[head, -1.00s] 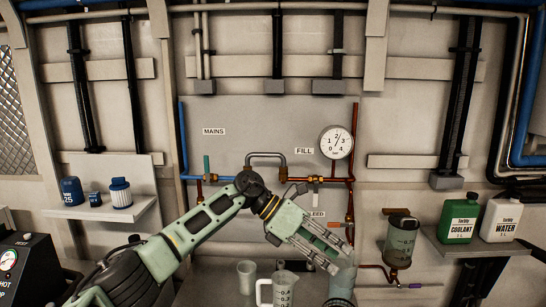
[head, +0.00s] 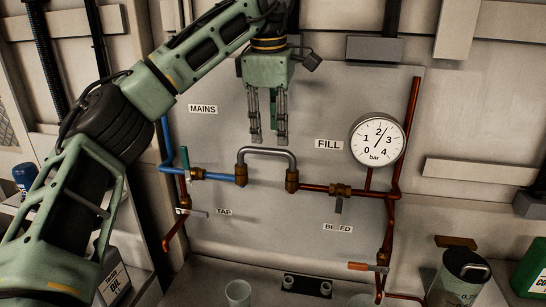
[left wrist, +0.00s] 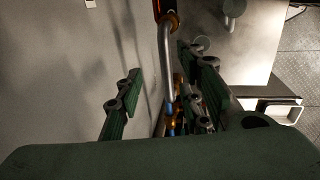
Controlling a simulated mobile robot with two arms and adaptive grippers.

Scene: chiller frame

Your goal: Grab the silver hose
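The silver hose (head: 267,152) is a grey arch joining two brass fittings on the wall panel, between the blue pipe and the copper pipe. In the left wrist view the hose (left wrist: 165,45) runs down through the gap between my fingers. My left gripper (head: 268,140) points down just above the top of the arch. Its fingers are apart, with nothing held between them. In the left wrist view my left gripper (left wrist: 160,90) is also open. Whether a finger touches the hose I cannot tell. My right gripper is not in view.
A blue pipe (head: 216,177) with a teal-handled valve lies left of the hose. A copper pipe (head: 318,188) with a valve leads right to the pressure gauge (head: 377,140). A clear cup (head: 238,292) stands below.

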